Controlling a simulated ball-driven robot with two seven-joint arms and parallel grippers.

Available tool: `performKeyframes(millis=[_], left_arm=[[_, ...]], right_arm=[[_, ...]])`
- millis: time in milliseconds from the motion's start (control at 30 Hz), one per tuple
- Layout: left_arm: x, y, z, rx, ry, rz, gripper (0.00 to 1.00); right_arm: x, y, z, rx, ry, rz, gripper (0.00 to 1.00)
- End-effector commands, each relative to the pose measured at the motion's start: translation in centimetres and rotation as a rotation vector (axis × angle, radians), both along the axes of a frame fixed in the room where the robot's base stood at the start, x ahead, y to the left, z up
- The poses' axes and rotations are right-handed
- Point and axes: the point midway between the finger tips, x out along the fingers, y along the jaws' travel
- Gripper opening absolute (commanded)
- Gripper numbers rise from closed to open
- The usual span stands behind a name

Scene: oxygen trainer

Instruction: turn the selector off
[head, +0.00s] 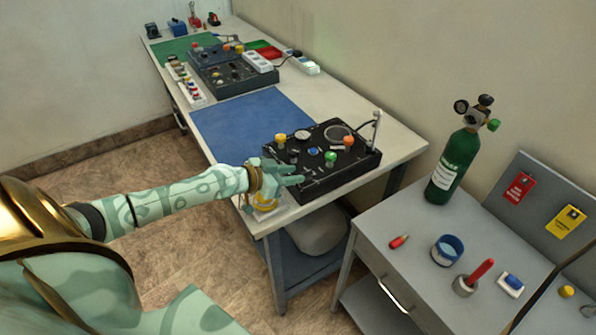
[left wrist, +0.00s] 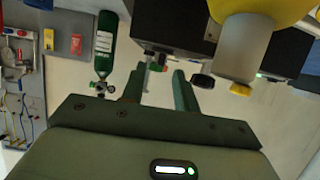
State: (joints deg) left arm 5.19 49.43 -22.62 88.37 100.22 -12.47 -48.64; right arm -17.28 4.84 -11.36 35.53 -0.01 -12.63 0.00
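The black trainer box (head: 340,178) stands at the near end of the long table in the head view. I cannot tell for sure which control is the selector. My left gripper (head: 294,174) is at the box's near left edge, beside the panel controls. In the left wrist view its two fingers (left wrist: 158,92) stand apart with nothing clearly held between them. Part of the black box (left wrist: 172,27) shows beyond them. My right gripper is not in view.
A yellow-topped white item (head: 265,203) stands close under my left gripper; it looms large in the left wrist view (left wrist: 243,48). A thin metal post (head: 375,130) rises at the box's back right. A green cylinder (head: 452,165) stands on the grey side table. The blue mat (head: 245,125) is clear.

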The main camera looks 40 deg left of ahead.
Motion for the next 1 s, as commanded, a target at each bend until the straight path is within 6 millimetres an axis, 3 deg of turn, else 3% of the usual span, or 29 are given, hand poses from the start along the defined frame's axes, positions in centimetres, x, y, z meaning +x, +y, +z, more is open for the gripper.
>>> performKeyframes(millis=[200, 500, 533, 633, 1000], left_arm=[[2.1, -0.8, -1.0, 0.0, 0.0, 0.001, 0.31], [2.4, -1.0, -1.1, 0.001, 0.0, 0.0, 0.31], [2.4, -1.0, -1.1, 0.001, 0.0, 0.0, 0.28], [2.4, -1.0, -1.1, 0.0, 0.0, 0.0, 0.0], [2.3, -1.1, -0.8, 0.0, 0.001, 0.024, 0.0]], right_arm=[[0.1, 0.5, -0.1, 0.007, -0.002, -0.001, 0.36], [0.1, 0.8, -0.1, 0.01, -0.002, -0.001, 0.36], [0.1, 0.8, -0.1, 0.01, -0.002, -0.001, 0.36], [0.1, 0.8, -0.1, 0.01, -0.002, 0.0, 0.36], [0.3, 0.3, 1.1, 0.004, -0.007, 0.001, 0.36]])
